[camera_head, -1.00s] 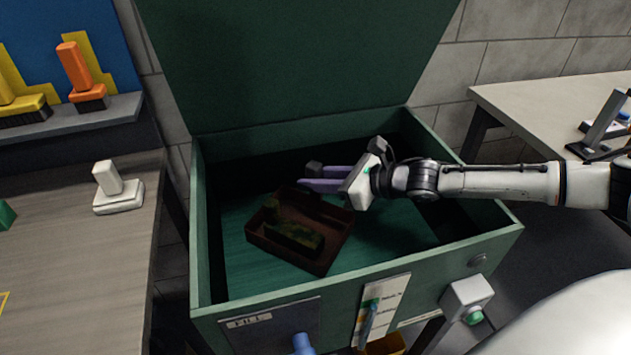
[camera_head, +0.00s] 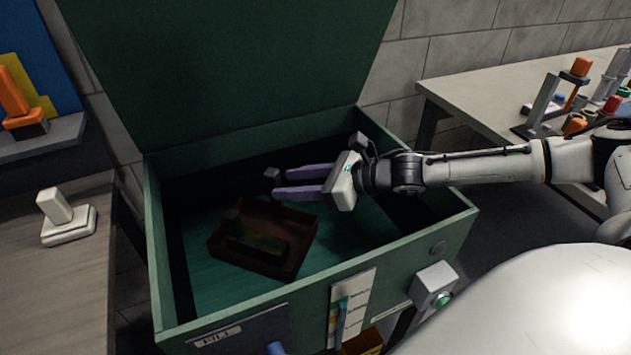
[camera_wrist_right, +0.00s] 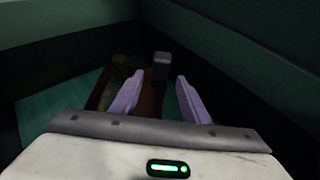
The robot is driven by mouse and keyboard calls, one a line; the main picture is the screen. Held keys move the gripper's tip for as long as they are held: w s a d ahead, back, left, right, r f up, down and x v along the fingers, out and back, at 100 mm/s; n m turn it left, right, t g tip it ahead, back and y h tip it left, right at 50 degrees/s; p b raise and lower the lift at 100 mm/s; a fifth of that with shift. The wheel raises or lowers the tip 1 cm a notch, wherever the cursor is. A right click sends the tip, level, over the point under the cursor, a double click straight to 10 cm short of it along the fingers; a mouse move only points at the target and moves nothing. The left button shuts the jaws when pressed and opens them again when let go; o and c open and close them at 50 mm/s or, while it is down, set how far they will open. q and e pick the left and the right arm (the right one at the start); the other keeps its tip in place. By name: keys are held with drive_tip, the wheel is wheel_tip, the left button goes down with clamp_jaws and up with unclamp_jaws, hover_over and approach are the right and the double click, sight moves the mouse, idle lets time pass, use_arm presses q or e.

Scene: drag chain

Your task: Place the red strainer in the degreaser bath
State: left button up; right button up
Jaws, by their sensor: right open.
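The red strainer (camera_head: 290,262) is a dark red, open box lying in the green degreaser bath (camera_head: 461,220). It holds a dark, mottled block (camera_head: 256,243). A dark grey knob (camera_head: 271,175) shows by my right fingertips; in the right wrist view the knob (camera_wrist_right: 162,66) stands beyond and between the two fingers. My right gripper (camera_head: 277,182) reaches into the bath above the strainer's far side, with its purple fingers apart and empty. In the right wrist view the strainer (camera_wrist_right: 150,104) is partly hidden by the fingers. My left gripper is out of view.
The bath's green lid (camera_head: 235,70) stands open at the back. A wooden bench (camera_head: 60,285) with a white block on a base (camera_head: 68,217) is at left. A pale bench (camera_head: 480,100) with tools and colored parts is at right. A control box (camera_head: 433,285) is on the bath's front.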

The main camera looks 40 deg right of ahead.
drive_tip(key=b+v, duration=0.2)
drive_tip(key=v, duration=0.5)
drive_tip(key=shift+b, duration=0.4)
idle(0.9)
